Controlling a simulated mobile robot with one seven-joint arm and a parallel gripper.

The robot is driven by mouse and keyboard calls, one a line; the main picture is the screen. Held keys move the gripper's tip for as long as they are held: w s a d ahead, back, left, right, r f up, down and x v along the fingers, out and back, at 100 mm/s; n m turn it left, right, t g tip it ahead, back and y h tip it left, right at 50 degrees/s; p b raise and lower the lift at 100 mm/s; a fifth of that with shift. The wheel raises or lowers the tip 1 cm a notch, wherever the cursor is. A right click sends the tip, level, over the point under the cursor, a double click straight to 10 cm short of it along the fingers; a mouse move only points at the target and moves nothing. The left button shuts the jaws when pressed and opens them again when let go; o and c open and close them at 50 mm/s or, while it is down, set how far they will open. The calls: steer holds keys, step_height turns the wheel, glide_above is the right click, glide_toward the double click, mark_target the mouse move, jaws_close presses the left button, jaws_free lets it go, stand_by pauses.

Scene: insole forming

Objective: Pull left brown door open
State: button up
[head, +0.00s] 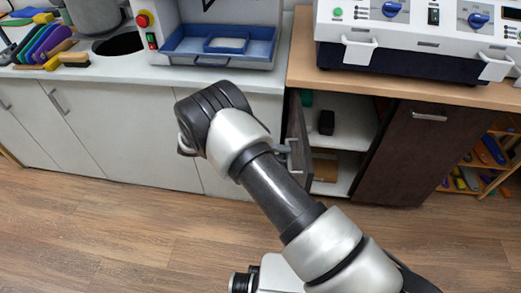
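The left brown door (297,137) of the cabinet stands ajar, swung outward and seen almost edge-on. A light grey piece that looks like its handle (284,148) shows beside my forearm. The open gap shows white shelves (352,122) inside. The right brown door (416,155), with a metal handle (430,116), looks closed. My arm crosses in front of the cabinet, and its black wrist end is left of the open door. My gripper's fingers cannot be made out; they seem hidden behind the wrist. Part of the left door is hidden by my arm.
A dark box (326,122) stands on a cabinet shelf. White cabinets (125,135) run along the left, with a blue tray (220,46) and brushes above. A white machine (420,30) stands on the wooden top. An open shelf (487,160) is at far right. Floor (120,235) at front left is clear.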

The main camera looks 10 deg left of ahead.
steer(key=v, duration=1)
steer(key=shift+a, duration=0.3)
steer(key=d+r+m+g+y, duration=0.3)
steer(key=d+r+m+y, duration=0.5)
steer(key=d+r+m, duration=0.95)
steer(key=s+d+r+m+t+y, duration=0.3)
steer(key=s+d+r+m+y, duration=0.1)
steer(key=s+m, duration=0.6)
steer(key=s+d+r+m+t+y, duration=0.3)
steer(key=s+d+r+m, duration=0.15)
steer(key=s+m, duration=0.5)
step_height(320, 180, up, 18)
steer(key=p, duration=1.7)
steer(key=shift+m+p, duration=0.3)
steer(key=shift+p, duration=0.05)
